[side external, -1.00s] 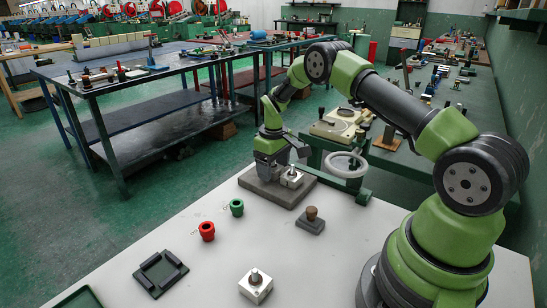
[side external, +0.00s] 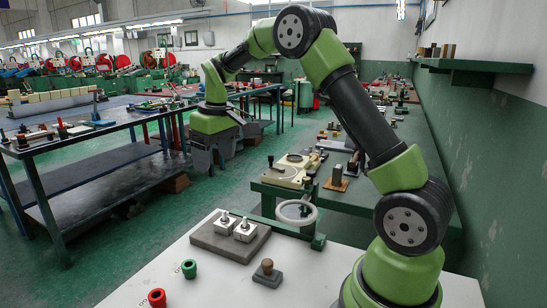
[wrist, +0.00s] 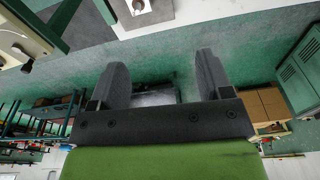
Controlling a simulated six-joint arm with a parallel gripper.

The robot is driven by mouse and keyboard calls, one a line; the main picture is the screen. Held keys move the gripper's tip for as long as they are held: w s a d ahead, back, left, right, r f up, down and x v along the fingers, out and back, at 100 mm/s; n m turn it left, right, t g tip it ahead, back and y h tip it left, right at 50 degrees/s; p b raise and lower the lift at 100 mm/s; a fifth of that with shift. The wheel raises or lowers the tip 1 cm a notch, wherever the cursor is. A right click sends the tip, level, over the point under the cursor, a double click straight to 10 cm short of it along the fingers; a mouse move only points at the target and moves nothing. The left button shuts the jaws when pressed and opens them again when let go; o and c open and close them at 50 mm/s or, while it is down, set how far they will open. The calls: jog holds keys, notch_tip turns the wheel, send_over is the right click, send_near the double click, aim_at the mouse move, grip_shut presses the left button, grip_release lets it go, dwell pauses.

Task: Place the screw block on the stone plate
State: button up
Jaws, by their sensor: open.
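The grey stone plate (side external: 230,247) lies at the far edge of the white table. My gripper (side external: 212,166) is raised above and beyond the plate, apart from both blocks. In the wrist view its two fingers (wrist: 162,76) are spread with nothing between them. The plate (wrist: 172,12) and part of one block (wrist: 138,8) show at that view's top edge, cut off by the frame.
Workbenches (side external: 100,150) stand behind.

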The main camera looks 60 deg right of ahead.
jog(key=s+a+r+m+t, duration=0.2)
jog(key=s+a+r+t, duration=0.1)
jog(key=s+a+r, duration=0.7)
jog(key=s+a+f+m+t+y, duration=0.1)
jog(key=s+a+t+y, duration=0.1)
jog(key=s, duration=1)
jog(key=shift+s+a+f+t, duration=0.25)
jog(key=shift+s+a+t, duration=0.15)
jog(key=shift+a, duration=0.2)
